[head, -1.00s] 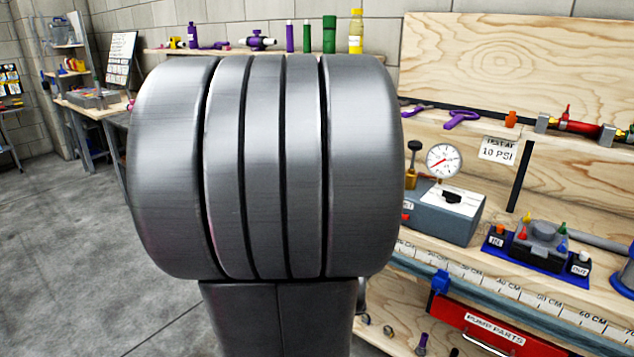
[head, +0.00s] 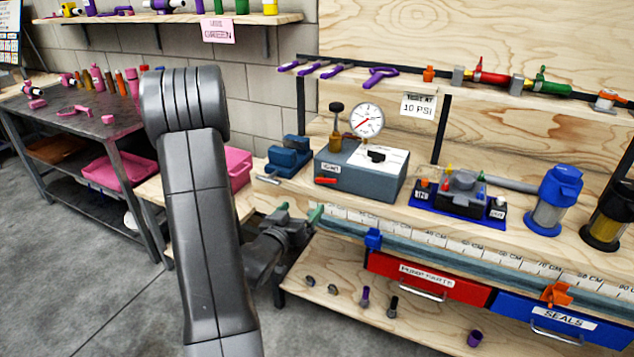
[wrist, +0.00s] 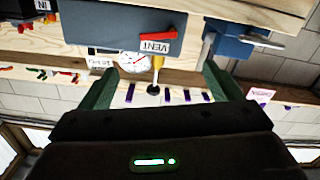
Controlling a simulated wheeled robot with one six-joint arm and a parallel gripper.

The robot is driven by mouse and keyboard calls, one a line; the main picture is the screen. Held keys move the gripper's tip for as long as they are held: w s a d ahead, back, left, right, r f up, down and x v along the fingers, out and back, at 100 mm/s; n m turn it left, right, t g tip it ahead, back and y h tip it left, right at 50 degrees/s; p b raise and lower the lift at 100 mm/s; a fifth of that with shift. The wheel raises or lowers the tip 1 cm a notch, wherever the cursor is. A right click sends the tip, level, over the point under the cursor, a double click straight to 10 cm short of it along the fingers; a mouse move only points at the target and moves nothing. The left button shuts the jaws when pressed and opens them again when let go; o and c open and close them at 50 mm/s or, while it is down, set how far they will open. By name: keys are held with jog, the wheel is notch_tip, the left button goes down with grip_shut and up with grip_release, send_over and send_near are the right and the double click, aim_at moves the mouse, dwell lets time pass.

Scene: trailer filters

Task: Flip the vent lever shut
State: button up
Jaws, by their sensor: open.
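The vent lever (head: 326,180) is a small red bar on the front of a grey-blue test box (head: 345,185), below a white VENT label (head: 331,168). It sticks out sideways, roughly level. The wrist view, which is upside down, shows the red lever (wrist: 158,36) beside its VENT label (wrist: 155,47), between and beyond the fingers. My gripper (head: 300,211) has green fingertips and is below and to the left of the lever, near the bench's front edge. It is open and empty; both fingers show in the wrist view (wrist: 158,88). It does not touch the lever.
A pressure gauge (head: 366,120) and a brass-coloured part (head: 337,125) stand on the box. A blue vise (head: 289,155) sits just left of it. A blue clamp (head: 373,239) is on the bench edge. A red drawer (head: 428,281) is below. Floor is clear at left.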

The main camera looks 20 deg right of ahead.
aim_at(325, 180)
jog(key=p+x, duration=0.1)
jog(key=x, duration=1.2)
jog(key=shift+w+d+r, duration=0.15)
jog(key=shift+d+r, duration=0.05)
jog(key=shift+d, duration=0.2)
jog(key=shift+c, duration=0.4)
jog(key=c, duration=0.9)
jog(key=m+b, duration=0.1)
jog(key=b, duration=0.1)
jog(key=m+b, duration=0.1)
jog(key=b, duration=0.2)
jog(key=shift+f+m, duration=0.4)
